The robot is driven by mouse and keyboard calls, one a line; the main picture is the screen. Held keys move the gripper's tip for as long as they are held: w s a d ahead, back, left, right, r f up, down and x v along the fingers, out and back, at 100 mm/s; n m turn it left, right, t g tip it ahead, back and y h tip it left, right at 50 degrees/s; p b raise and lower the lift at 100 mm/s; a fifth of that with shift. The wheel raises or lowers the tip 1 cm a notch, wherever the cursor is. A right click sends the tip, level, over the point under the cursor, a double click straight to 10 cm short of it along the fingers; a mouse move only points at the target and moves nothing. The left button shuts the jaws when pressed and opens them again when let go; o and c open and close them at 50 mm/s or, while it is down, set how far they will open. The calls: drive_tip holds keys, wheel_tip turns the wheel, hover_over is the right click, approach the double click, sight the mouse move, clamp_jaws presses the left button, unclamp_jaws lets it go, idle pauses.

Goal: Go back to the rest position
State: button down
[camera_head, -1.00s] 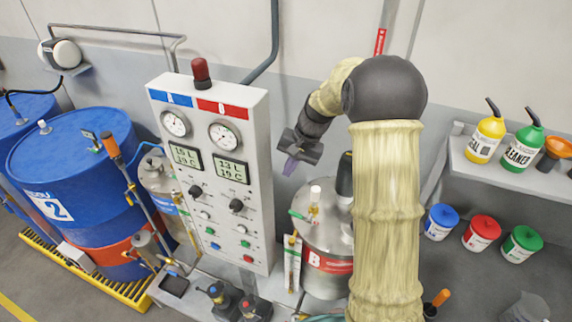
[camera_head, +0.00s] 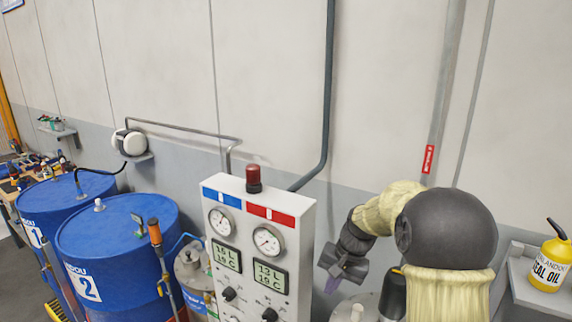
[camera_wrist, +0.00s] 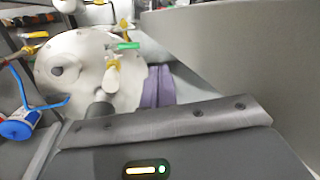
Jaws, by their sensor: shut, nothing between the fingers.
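My gripper (camera_head: 333,285) is in the head view right of the control panel (camera_head: 259,245), with its purple fingers pointing down. In the wrist view its two purple fingers (camera_wrist: 158,88) lie together, shut with nothing between them. They show beside a metal tank top (camera_wrist: 88,70) that carries a valve with a green handle (camera_wrist: 127,46). I cannot tell the exact gap between fingers and tank. In the head view the tank top (camera_head: 354,309) shows only at the bottom edge.
The panel has a red lamp (camera_head: 254,179), gauges and displays. Blue drums (camera_head: 118,240) stand at left. A yellow bottle (camera_head: 549,262) stands on a shelf (camera_head: 519,280) at right. A grey pipe (camera_head: 325,110) runs up the wall.

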drive_tip(key=s+d+f+n+t+h+b, duration=0.1)
drive_tip(key=s+f+n+b, duration=0.1)
drive_tip(key=s, duration=0.8)
drive_tip(key=s+d+f+n+h+b, duration=0.2)
drive_tip(key=s+f, duration=0.3)
drive_tip(key=s, duration=0.5)
drive_tip(key=shift+f+t+b, duration=0.25)
drive_tip(key=shift+t+b, duration=0.15)
drive_tip(key=shift+b, duration=0.05)
drive_tip(key=c, duration=1.4)
unclamp_jaws()
drive_tip(key=shift+s, duration=0.1)
drive_tip(key=shift+c, duration=0.2)
drive_tip(key=shift+d, duration=0.1)
